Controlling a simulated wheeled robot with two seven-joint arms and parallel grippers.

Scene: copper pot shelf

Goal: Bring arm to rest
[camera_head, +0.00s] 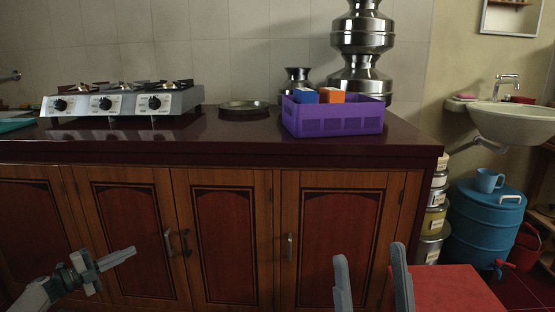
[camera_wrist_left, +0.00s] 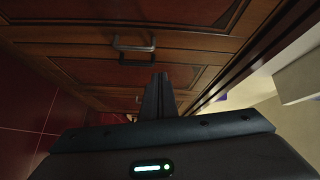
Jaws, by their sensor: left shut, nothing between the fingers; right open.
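My left gripper (camera_head: 118,259) is at the lower left in the head view, in front of the wooden cabinet doors (camera_head: 133,235). Its fingers are together and empty, pointing right. In the left wrist view its shut fingers (camera_wrist_left: 159,95) point toward a cabinet door with a metal handle (camera_wrist_left: 134,46). My right gripper (camera_head: 373,280) is at the bottom centre-right in the head view, its two fingers upright and apart with nothing between them. Most of the right arm is out of view.
A dark red countertop (camera_head: 230,148) runs above the doors. It bears a gas stove (camera_head: 125,102), a metal plate (camera_head: 244,108), a purple crate (camera_head: 332,120) with blue and orange boxes, and steel pots (camera_head: 362,45). A red seat (camera_head: 450,288) stands beside my right gripper; a blue drum (camera_head: 484,225) is further right.

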